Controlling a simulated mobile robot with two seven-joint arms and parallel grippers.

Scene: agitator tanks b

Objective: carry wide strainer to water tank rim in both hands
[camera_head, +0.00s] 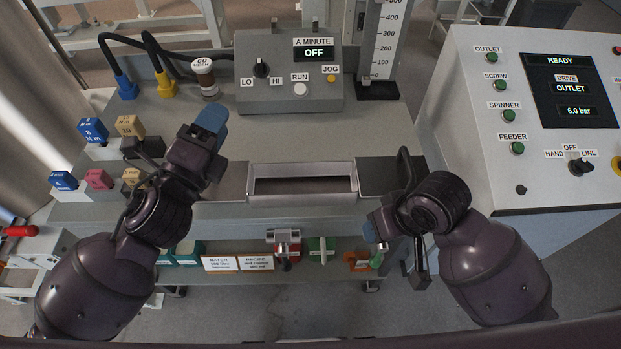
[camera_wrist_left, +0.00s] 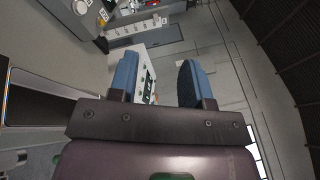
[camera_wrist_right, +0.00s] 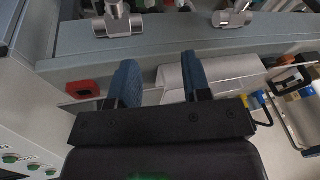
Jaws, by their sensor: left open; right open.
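I cannot make out a strainer or a water tank for certain in any view. A rectangular metal-rimmed opening (camera_head: 303,168) with a dark inside sits in the bench's front middle; I cannot tell whether it belongs to either. My left gripper (camera_head: 212,118) is raised over the bench, left of this opening. Its blue fingers are apart with nothing between them in the left wrist view (camera_wrist_left: 158,80). My right gripper (camera_head: 372,228) is lower, at the bench's front edge, right of the opening. Its blue fingers are apart and empty in the right wrist view (camera_wrist_right: 159,80).
A grey control box (camera_head: 290,75) stands at the back of the bench (camera_head: 225,135). Coloured blocks (camera_head: 92,131) stand at the left, near my left arm. A white control panel (camera_head: 500,150) stands at the right. A lower shelf (camera_head: 330,272) holds labels and small parts.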

